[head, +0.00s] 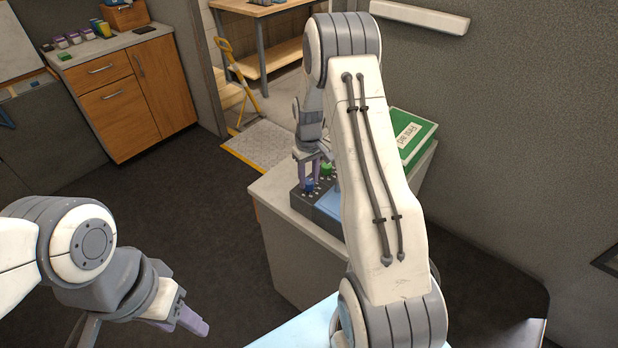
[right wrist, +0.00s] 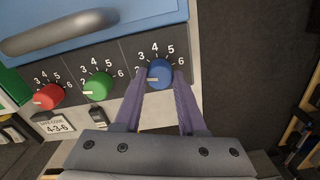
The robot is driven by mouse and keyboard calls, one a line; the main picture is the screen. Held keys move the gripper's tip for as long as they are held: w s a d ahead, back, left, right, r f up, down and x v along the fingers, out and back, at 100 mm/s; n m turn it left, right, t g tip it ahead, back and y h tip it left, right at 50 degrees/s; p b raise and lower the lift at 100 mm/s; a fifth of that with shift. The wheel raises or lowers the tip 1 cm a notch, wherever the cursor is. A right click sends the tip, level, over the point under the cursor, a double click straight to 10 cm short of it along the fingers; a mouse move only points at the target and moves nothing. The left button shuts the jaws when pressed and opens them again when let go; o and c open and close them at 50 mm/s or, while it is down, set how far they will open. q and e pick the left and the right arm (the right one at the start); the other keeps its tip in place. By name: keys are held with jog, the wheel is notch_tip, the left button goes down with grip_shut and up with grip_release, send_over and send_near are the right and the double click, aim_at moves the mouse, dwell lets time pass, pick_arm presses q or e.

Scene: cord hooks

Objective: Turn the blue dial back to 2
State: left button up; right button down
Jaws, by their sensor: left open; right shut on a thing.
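The blue dial (right wrist: 160,72) is the rightmost of three on a dark panel in the right wrist view. Its white mark points left, to where a finger covers the scale; 3, 4, 5 and 6 show around it. The two purple fingers of my right gripper (right wrist: 160,76) are shut on the dial, one on each side. In the head view the blue dial (head: 310,186) is partly covered by my right gripper (head: 310,180). My left gripper (head: 192,324) is open and empty at the lower left, far from the panel.
A green dial (right wrist: 97,86) and a red dial (right wrist: 48,97) sit left of the blue one. A blue lid with a grey handle (right wrist: 60,31) lies beyond. A green binder (head: 412,135) rests on the cabinet (head: 283,232).

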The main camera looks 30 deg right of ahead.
aim_at(308, 180)
jog(key=shift+w+r+n, duration=0.15)
jog(key=shift+n, duration=0.15)
dwell(0.4)
jog(key=shift+c, duration=2.4)
grip_release()
notch_tip(308, 180, up, 10)
jog(key=b, duration=0.2)
jog(key=shift+r, duration=0.15)
